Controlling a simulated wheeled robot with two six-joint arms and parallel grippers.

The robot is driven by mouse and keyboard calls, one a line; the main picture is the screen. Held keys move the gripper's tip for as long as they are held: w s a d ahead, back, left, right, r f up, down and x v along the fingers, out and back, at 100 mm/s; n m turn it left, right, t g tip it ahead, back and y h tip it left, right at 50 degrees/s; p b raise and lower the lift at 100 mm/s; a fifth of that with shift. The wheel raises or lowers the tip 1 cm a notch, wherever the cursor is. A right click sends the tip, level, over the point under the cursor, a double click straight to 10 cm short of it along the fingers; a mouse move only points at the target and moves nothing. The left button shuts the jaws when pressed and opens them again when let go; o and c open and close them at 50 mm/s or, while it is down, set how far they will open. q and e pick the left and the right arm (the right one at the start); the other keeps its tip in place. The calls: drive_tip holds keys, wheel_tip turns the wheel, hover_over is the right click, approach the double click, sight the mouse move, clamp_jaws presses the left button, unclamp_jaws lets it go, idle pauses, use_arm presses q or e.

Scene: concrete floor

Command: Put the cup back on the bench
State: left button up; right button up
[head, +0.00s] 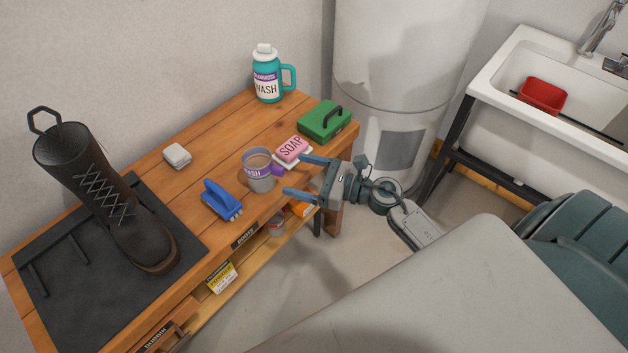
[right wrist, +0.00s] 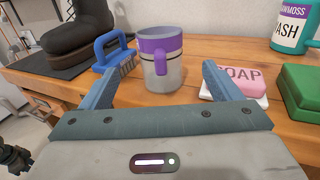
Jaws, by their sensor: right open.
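The cup (head: 259,172) is grey with a purple band and purple handle. It stands upright on the wooden bench (head: 188,196), near the front edge, between the blue brush and the pink soap. My right gripper (head: 292,176) is open and empty, with blue fingers pointing at the cup from the bench's front side. In the right wrist view the cup (right wrist: 160,58) stands beyond and between the open fingers (right wrist: 158,85), its handle facing me. The fingers appear apart from the cup.
A blue brush (head: 220,200) is left of the cup; pink soap (head: 291,149) on a white dish and a green box (head: 323,121) are right. A black boot (head: 110,200) stands on a dark mat (head: 70,310). A teal jug (head: 268,75) stands at the back. A sink (head: 560,85) is at right.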

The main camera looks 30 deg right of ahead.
use_arm(q)
drive_tip(key=shift+w+d+r+b, duration=0.2)
drive_tip(key=shift+w+r+b, duration=0.15)
drive_tip(key=shift+w+r, duration=0.8)
use_arm(e)
drive_tip(key=shift+v, duration=1.5)
drive_tip(key=w+d+f+m+t+h, duration=0.25)
drive_tip(key=d+f+m+h, duration=0.3)
drive_tip(key=m, duration=0.65)
drive_tip(key=s+d+f+m+g+h, duration=0.2)
drive_tip(key=s+d+f+m+h, duration=0.15)
drive_tip(key=f+m, duration=0.7)
drive_tip(key=s+d+f+m+g+h, duration=0.3)
drive_tip(key=s+f+m+h, duration=0.2)
drive_tip(key=f+m, duration=0.55)
use_arm(q)
drive_tip(key=shift+s+r, duration=0.1)
use_arm(e)
drive_tip(key=s+a+f+m+g, duration=0.3)
drive_tip(key=s+f+m+g, duration=0.1)
drive_tip(key=s+f, duration=0.5)
drive_tip(key=s+a+f+m+g+y, duration=0.1)
drive_tip(key=s+a+f+m+g, duration=0.3)
drive_tip(key=s+f+m, duration=0.3)
drive_tip(key=s+f+g, duration=0.1)
drive_tip(key=s, duration=0.3)
drive_tip(key=shift+a+f, duration=0.2)
drive_tip(key=shift+f, duration=0.2)
drive_tip(key=shift+c, duration=0.2)
